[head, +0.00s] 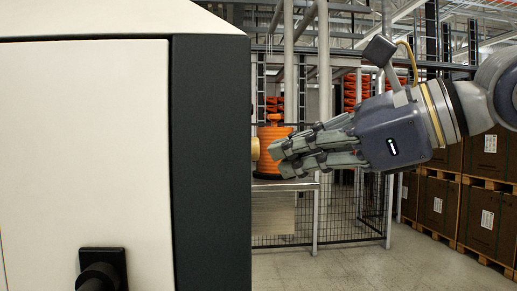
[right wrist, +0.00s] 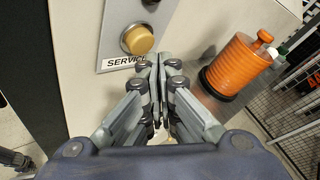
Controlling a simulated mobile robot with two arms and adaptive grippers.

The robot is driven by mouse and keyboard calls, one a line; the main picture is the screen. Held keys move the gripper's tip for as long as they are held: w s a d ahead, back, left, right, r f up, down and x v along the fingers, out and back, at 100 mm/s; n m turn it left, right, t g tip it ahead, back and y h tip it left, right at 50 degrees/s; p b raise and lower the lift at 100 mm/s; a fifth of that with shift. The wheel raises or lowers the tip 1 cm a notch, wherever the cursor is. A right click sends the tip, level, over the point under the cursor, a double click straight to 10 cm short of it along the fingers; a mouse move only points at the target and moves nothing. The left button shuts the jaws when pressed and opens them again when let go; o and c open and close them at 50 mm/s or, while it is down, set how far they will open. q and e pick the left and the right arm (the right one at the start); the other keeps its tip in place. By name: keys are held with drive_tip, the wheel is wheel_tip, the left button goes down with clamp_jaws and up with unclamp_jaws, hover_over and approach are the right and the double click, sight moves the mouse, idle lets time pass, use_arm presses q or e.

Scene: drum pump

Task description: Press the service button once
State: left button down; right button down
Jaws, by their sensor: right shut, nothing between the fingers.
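The service button (right wrist: 138,40) is a round tan knob on a grey plate, with a label (right wrist: 127,62) reading SERVICE below it in the right wrist view. In the head view the button (head: 255,152) sticks out from the right side of the cabinet (head: 210,160). My right gripper (head: 276,161) is shut and empty, its fingertips pointing at the button from close by. In the right wrist view the fingertips (right wrist: 158,62) are just right of and below the button; I cannot tell whether they touch it. My left gripper is not in view.
A ribbed orange cylinder (right wrist: 237,65) stands to the right of the button in the right wrist view. A black handle (head: 101,268) is on the cabinet's front. A mesh fence (head: 350,210) and stacked brown boxes (head: 487,150) are farther back. Bare floor shows between.

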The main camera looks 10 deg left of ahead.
drive_tip(key=d, duration=0.2)
drive_tip(key=w+d, duration=0.1)
drive_tip(key=d, duration=0.1)
drive_tip(key=shift+w+d, duration=0.2)
drive_tip(key=shift+d, duration=0.2)
idle(0.5)
